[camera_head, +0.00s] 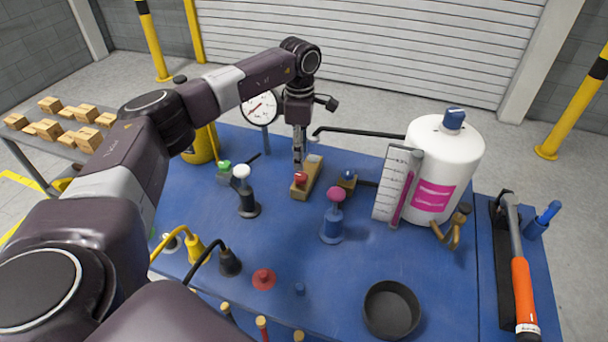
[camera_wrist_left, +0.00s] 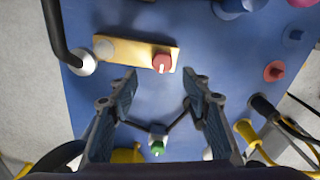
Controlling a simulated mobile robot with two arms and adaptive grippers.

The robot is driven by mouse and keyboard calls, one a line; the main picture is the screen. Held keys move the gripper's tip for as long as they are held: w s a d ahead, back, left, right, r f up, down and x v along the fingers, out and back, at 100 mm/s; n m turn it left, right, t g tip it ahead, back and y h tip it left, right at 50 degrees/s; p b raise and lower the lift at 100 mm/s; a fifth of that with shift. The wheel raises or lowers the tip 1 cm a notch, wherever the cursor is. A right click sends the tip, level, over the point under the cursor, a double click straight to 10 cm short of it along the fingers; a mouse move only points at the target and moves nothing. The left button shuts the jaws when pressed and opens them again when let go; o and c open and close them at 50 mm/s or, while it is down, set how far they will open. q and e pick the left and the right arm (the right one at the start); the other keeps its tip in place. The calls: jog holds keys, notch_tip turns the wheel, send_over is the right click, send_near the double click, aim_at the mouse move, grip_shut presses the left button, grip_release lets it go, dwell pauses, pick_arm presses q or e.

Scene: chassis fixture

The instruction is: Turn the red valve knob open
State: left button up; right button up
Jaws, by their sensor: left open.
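The red valve knob (camera_head: 300,178) sits at the near end of a tan block (camera_head: 311,177) on the blue table. In the left wrist view the knob (camera_wrist_left: 162,63) has a pale mark on its face, and the block (camera_wrist_left: 118,51) lies crosswise. My left gripper (camera_head: 298,163) points down at the knob from above. In the left wrist view its fingers (camera_wrist_left: 160,76) are spread, with the knob just ahead of the tips, roughly centred between them. No contact shows; the height gap is hard to tell. My right gripper is out of view.
A dial gauge (camera_head: 261,108) stands behind left of the block. A white-knobbed post (camera_head: 245,190) and a pink-knobbed post (camera_head: 333,218) flank it. A white tank (camera_head: 444,150) and a bent pipe (camera_head: 360,133) are to the right.

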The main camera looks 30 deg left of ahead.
aim_at(300, 175)
pick_arm(q)
jog(key=shift+f+p, duration=0.3)
jog(key=shift+f, duration=0.15)
jog(key=f, duration=0.2)
jog(key=f+p, duration=0.2)
jog(key=f, duration=0.1)
jog(key=shift+s+f, duration=0.25)
jog(key=shift+f, duration=0.05)
jog(key=shift+w+f, duration=0.1)
jog(key=shift+f, duration=0.25)
jog(key=shift+c, duration=0.9)
jog(key=c, duration=1)
